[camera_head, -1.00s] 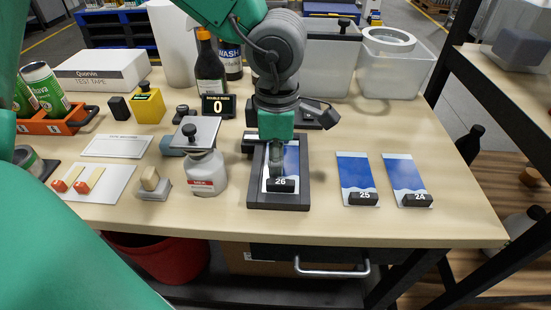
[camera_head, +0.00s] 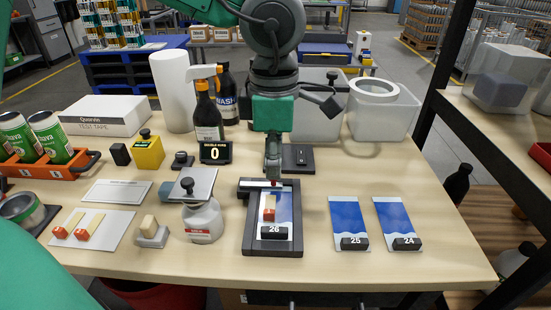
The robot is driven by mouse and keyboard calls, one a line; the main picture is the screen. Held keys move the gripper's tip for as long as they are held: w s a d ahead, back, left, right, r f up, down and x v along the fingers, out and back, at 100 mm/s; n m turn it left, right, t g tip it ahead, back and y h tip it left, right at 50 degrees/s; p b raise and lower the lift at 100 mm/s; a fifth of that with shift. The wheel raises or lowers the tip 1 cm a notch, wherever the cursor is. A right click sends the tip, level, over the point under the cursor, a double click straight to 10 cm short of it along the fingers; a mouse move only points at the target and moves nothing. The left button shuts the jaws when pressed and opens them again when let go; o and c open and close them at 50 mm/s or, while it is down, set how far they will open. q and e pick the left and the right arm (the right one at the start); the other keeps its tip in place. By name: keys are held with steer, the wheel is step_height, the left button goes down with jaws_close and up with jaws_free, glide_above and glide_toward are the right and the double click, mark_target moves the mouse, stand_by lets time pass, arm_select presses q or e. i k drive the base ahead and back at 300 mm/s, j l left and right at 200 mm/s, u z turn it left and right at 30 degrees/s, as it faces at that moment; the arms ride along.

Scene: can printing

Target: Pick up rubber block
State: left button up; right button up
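A small orange-red and cream block (camera_head: 268,209) lies on the blue and white card in the dark frame (camera_head: 273,248), just behind the tag marked 26. Two similar blocks, (camera_head: 61,232) and (camera_head: 84,234), lie on a white plate at the left. A cream block (camera_head: 149,225) sits on a small grey base. Which of these is the rubber block is unclear. My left gripper (camera_head: 273,178) points down over the back part of the dark frame, apart from the block there. Its fingers look narrow from this side, so their gap is hidden. My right gripper is out of view.
A white bottle with a flat metal top (camera_head: 203,222) stands left of the frame. Cards marked 25 (camera_head: 348,220) and 24 (camera_head: 397,220) lie at the right. Spray bottles (camera_head: 208,112), a display (camera_head: 215,152) and clear bins (camera_head: 384,115) stand behind.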

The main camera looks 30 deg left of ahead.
mark_target(119, 152)
steer(key=k, duration=1)
